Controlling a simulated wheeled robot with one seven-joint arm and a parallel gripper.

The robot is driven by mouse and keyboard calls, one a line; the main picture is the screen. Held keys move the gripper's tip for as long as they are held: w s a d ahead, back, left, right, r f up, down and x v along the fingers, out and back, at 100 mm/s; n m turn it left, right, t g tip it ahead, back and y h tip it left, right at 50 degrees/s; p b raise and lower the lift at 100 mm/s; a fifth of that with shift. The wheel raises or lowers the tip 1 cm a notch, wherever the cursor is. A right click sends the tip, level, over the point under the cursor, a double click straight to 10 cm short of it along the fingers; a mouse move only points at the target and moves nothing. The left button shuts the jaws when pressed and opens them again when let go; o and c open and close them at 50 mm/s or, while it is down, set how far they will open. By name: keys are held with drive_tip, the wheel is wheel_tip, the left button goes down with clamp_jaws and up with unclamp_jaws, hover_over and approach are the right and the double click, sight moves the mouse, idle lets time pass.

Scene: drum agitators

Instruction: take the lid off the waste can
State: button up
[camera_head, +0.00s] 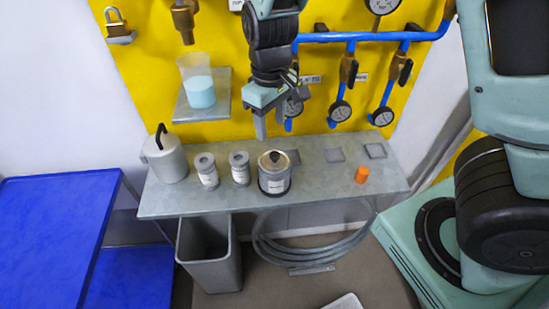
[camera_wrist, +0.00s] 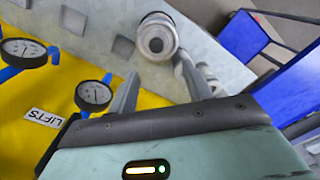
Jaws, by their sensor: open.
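A grey can (camera_head: 275,182) with a label and a round lid (camera_head: 274,160) with a dark knob stands upright on the bench. It also shows from above in the wrist view (camera_wrist: 157,36). A larger pale can (camera_head: 167,165) with a black-handled lid (camera_head: 158,138) stands at the bench's left end. The labels are too small to read, so I cannot tell which is the waste can. My gripper (camera_head: 270,124) is open and empty, above and behind the labelled can, apart from it. In the wrist view, the spread fingers of my gripper (camera_wrist: 158,84) frame the space below the can.
Two small labelled jars (camera_head: 206,170) (camera_head: 239,168) stand between the cans. An orange cap (camera_head: 361,174) is on the right of the bench (camera_head: 320,185). Blue pipes (camera_head: 370,37) with gauges and a shelf with a beaker (camera_head: 199,88) are on the yellow wall. An open bin (camera_head: 208,255) stands below.

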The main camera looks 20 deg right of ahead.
hover_over(274, 154)
drive_tip(key=f, duration=0.4)
drive_tip(key=shift+w+a+f, duration=0.1)
drive_tip(key=shift+a, duration=0.15)
drive_tip(key=shift+d+f+p, duration=0.15)
drive_tip(key=shift+f+p, duration=0.15)
drive_tip(key=shift+f, duration=1)
drive_tip(key=shift+d+f+p, duration=0.15)
drive_tip(key=shift+f+p, duration=0.1)
drive_tip(key=shift+f, duration=1.05)
drive_tip(key=c, duration=1.1)
